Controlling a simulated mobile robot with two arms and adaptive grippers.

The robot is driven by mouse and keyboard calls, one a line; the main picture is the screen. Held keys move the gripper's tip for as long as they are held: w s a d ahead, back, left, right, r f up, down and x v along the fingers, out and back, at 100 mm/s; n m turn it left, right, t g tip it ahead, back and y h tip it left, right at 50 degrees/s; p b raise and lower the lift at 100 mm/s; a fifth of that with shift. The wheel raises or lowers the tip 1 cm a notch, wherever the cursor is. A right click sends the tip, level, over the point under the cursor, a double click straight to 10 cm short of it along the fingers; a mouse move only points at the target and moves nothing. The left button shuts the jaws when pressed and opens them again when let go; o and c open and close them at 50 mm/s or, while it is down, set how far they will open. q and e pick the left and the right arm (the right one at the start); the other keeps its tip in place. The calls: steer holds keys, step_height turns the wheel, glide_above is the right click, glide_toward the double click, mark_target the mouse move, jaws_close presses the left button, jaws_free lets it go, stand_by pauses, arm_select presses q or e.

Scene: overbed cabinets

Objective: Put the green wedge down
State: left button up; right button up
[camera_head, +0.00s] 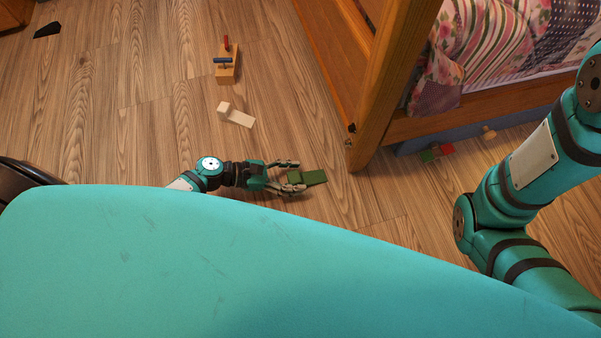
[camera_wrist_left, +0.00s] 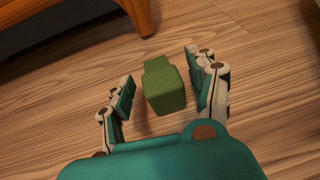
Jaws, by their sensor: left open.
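The green wedge (camera_head: 310,177) lies on the wooden floor in the head view, left of the bed's post. My left gripper (camera_head: 291,177) is just left of it, with its fingers pointing at it. In the left wrist view the green wedge (camera_wrist_left: 162,86) sits between the two spread fingers of my left gripper (camera_wrist_left: 165,90), with a gap on each side. The left gripper is open. My right arm shows at the right of the head view, but its gripper is out of view.
A wooden bed post (camera_head: 380,85) stands right of the wedge. A pale wooden block (camera_head: 237,116) and a wooden toy with red and blue parts (camera_head: 226,70) lie farther up the floor. Small red and green blocks (camera_head: 437,152) lie by the bed. Floor between is clear.

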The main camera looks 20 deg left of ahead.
arm_select(q)
steer(key=p+v, duration=0.3)
steer(key=v, duration=0.5)
steer(key=shift+s+a+r, duration=0.15)
steer(key=shift+r, duration=0.05)
steer(key=shift+s+a+r+p, duration=0.1)
steer(key=shift+s+a+p, duration=0.1)
steer(key=shift+a+p, duration=0.25)
